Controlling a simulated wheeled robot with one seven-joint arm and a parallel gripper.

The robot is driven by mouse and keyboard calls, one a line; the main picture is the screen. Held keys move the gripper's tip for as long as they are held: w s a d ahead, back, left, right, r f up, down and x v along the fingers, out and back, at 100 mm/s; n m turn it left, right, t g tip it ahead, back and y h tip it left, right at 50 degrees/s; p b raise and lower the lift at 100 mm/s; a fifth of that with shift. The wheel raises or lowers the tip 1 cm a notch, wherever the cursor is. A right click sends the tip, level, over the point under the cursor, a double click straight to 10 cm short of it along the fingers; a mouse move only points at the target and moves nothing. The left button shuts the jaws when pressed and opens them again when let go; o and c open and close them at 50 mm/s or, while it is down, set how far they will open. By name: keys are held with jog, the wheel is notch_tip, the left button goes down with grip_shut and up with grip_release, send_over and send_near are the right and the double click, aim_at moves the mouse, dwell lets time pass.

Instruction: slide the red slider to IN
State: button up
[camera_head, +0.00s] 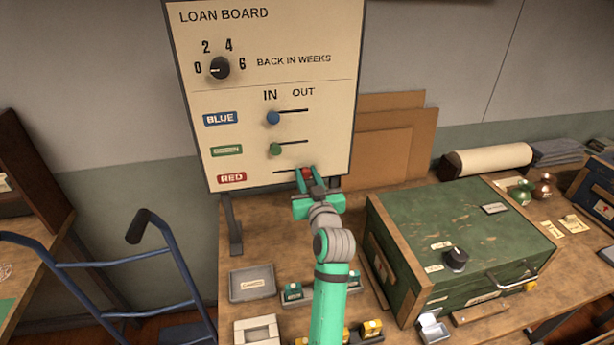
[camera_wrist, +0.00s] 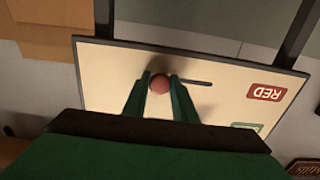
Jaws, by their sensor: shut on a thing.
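The loan board (camera_head: 262,131) stands upright at the back of the workbench, with IN at the left and OUT at the right above its slots. The red slider's knob (camera_head: 307,173) is at the right end of the bottom slot, on the OUT side, beside the RED label (camera_head: 232,177). My gripper (camera_head: 307,178) is shut on this knob. In the wrist view the round red knob (camera_wrist: 160,84) sits between the fingertips of my gripper (camera_wrist: 161,86), and the view is upside down, with the bare slot (camera_wrist: 190,83) running right toward the RED label (camera_wrist: 263,92).
The blue knob (camera_head: 273,117) and green knob (camera_head: 275,149) sit at the IN end of their slots above. A green chest (camera_head: 450,235) stands to the right of my arm. Grey trays (camera_head: 252,284) lie on the bench below the board. A blue hand truck (camera_head: 120,262) stands at left.

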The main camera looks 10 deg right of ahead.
aim_at(277, 172)
jog(key=shift+a, duration=4)
jog(key=o, duration=1)
jog(key=shift+d, duration=0.1)
jog(key=shift+c, duration=0.2)
jog(key=shift+s, duration=0.1)
jog(key=s, duration=0.8)
jog(key=shift+s, duration=0.4)
